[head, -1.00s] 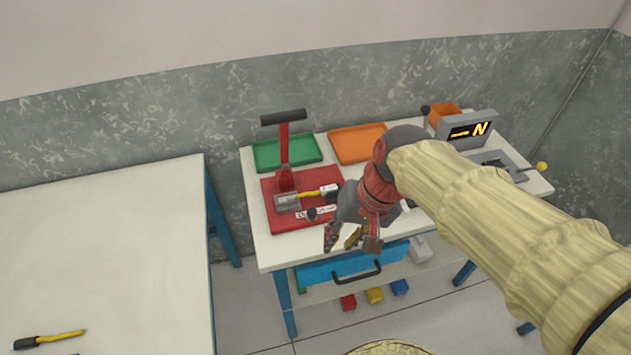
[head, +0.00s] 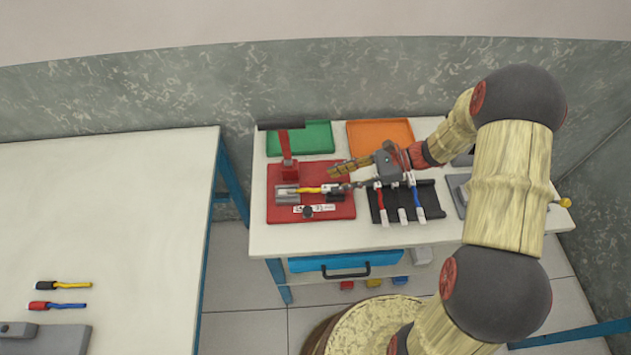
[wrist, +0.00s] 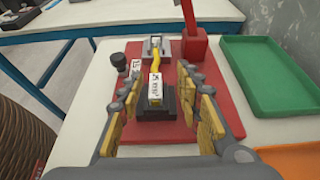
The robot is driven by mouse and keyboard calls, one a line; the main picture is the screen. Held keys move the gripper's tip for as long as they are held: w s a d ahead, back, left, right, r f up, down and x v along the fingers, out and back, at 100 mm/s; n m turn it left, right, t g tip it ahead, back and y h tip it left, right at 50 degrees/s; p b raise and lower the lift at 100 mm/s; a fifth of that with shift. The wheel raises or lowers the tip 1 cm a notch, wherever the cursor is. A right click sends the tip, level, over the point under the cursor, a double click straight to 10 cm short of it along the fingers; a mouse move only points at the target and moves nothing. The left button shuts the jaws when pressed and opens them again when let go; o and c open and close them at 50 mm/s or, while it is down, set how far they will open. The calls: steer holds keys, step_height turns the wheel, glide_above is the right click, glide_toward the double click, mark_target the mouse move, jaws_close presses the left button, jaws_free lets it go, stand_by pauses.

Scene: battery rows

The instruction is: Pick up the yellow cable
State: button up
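The yellow cable (head: 309,190) lies on the red fixture plate (head: 284,213). One end sits at a grey metal clamp block; its white labelled connector rests at a black block. In the wrist view the yellow cable (wrist: 157,62) runs away from me, with the white connector (wrist: 155,88) nearest. My gripper (head: 345,179) is open and reaches in from the right. In the wrist view my gripper (wrist: 158,84) has one finger on each side of the connector, with gaps on both sides. A second yellow cable (head: 68,285) with a black end lies on the left table.
A red press lever (head: 288,160) stands at the back of the plate. Green (head: 300,138) and orange (head: 380,136) trays lie behind. A black rack (head: 430,205) with red, white and blue cables is just right. A dark round knob (wrist: 118,59) stands left of the cable.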

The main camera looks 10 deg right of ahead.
mark_target(310, 188)
steer(key=x, duration=0.2)
steer(key=shift+a+f+b, duration=0.15)
steer(key=shift+a+b, duration=0.1)
steer(key=shift+b, duration=0.15)
steer(key=x, duration=0.1)
steer(key=b+x, duration=0.1)
steer(key=x, duration=0.1)
steer(key=b+x, duration=0.1)
steer(key=shift+s+a, duration=0.35)
steer(key=shift+s, duration=0.05)
steer(key=shift+a, duration=0.4)
steer(key=shift+c, duration=1.4)
jaws_close()
